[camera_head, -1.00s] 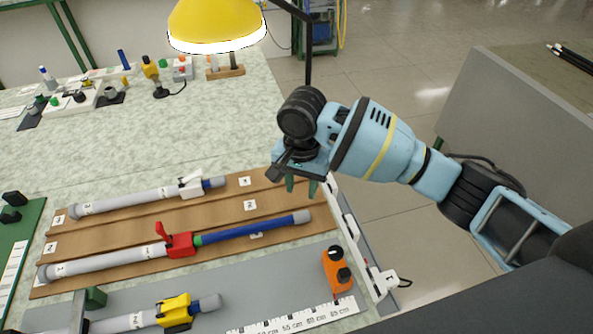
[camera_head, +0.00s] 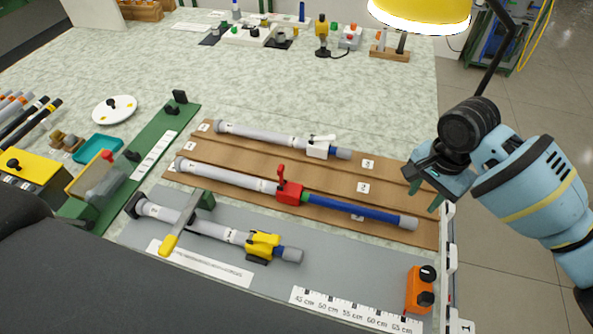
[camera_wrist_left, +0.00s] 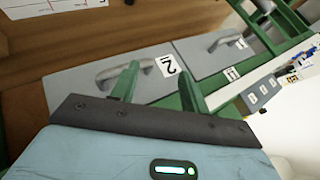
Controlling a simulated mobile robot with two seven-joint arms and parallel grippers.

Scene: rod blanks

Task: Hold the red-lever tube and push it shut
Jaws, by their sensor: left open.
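The red-lever tube lies on the brown grooved board (camera_head: 215,150) in the head view. It has a grey outer tube (camera_head: 235,180), a red clamp (camera_head: 290,193) with its lever standing up, a green ring, and a long blue inner rod (camera_head: 350,208) drawn out to a grey end cap (camera_head: 408,223). My right gripper (camera_head: 425,194) is beyond the board's right end, clear of the tube, its fingertips apart with nothing between them. My left gripper shows only in the left wrist view (camera_wrist_left: 158,88), open and empty, in front of grey drawer fronts (camera_wrist_left: 210,70) with handles.
A white-lever tube (camera_head: 265,138) lies behind, and a yellow-lever tube (camera_head: 210,230) in front on the grey mat (camera_head: 330,265). An orange block (camera_head: 418,290) and a ruler strip (camera_head: 350,310) are at the front right. A lamp (camera_head: 420,12) overhangs the back right. The bench's middle back is clear.

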